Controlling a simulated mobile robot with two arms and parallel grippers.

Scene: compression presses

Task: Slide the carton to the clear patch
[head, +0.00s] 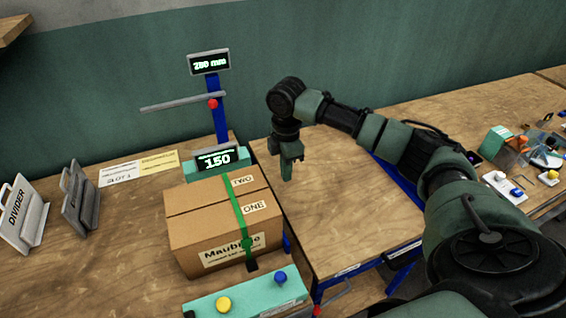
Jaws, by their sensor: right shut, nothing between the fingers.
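The carton (203,218) is a brown cardboard box with a green strap around it and labels reading "ONE" and "TWO". It sits on the left wooden bench, near that bench's right edge. My right gripper (287,176) points down over the bare wooden top (350,220) to the right of the carton. It is shut and empty, apart from the carton. The wooden top under it is clear. My left gripper is not in view.
A display reading "150" (217,159) stands behind the carton, with a post display reading "280 mm" (209,64) above. A teal button box (245,298) is in front. Dividers (22,213) stand at left. Tools clutter the right bench (530,170).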

